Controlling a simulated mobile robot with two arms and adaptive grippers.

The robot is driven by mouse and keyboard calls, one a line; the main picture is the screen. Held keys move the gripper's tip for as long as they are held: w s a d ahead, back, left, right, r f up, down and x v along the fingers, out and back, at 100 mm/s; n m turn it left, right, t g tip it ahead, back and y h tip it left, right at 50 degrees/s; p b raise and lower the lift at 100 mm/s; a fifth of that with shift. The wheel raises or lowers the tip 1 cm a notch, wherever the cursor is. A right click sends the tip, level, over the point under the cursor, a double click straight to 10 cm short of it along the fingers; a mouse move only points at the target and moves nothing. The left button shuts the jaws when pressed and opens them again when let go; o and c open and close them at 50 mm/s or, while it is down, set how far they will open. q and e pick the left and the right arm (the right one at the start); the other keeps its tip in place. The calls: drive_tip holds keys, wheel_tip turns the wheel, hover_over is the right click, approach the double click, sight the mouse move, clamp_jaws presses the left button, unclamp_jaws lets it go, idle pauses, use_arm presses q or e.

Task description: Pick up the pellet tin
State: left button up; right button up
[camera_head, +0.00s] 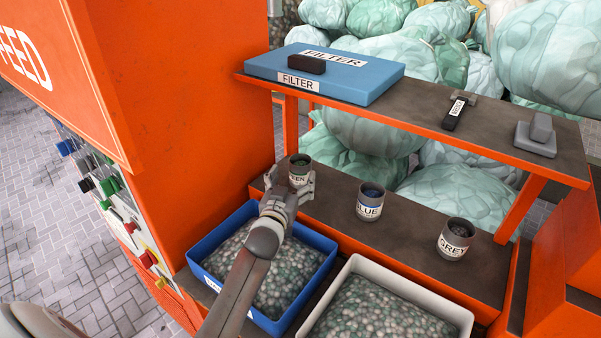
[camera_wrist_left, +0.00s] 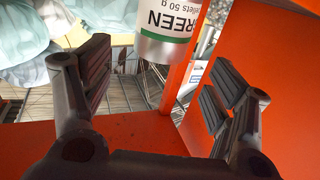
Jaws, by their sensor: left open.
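Three pellet tins stand on the dark lower ledge of the orange machine. The tin labelled GREEN (camera_head: 300,165) is at the left, the tin labelled BLUE (camera_head: 370,202) is in the middle and the tin labelled GREY (camera_head: 455,240) is at the right. My left gripper (camera_head: 289,185) is open at the GREEN tin, and its fingers hide the tin's lower part. In the left wrist view the GREEN tin (camera_wrist_left: 170,35) shows beyond and between the spread fingers (camera_wrist_left: 160,88). I see no finger closed on it. My right gripper is not in view.
A blue bin (camera_head: 325,268) and a white bin (camera_head: 440,312) of pellets stand in front of the ledge. The upper shelf (camera_head: 425,105) holds a blue FILTER box (camera_head: 375,75), a labelled tool (camera_head: 455,112) and a grey block (camera_head: 537,135). An orange wall rises at the left.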

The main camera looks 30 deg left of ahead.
sight(298, 167)
use_arm(q)
drive_tip(key=shift+w, duration=0.35)
drive_tip(key=shift+r+p+x, duration=0.15)
drive_tip(key=shift+p+x, duration=0.3)
drive_tip(key=shift+x, duration=0.5)
drive_tip(key=shift+r+p+x, duration=0.2)
drive_tip(key=shift+p+x, duration=0.2)
drive_tip(key=shift+x, duration=1.3)
drive_tip(key=shift+a+f, duration=0.1)
drive_tip(key=shift+s, duration=0.1)
drive_tip(key=c, duration=1.1)
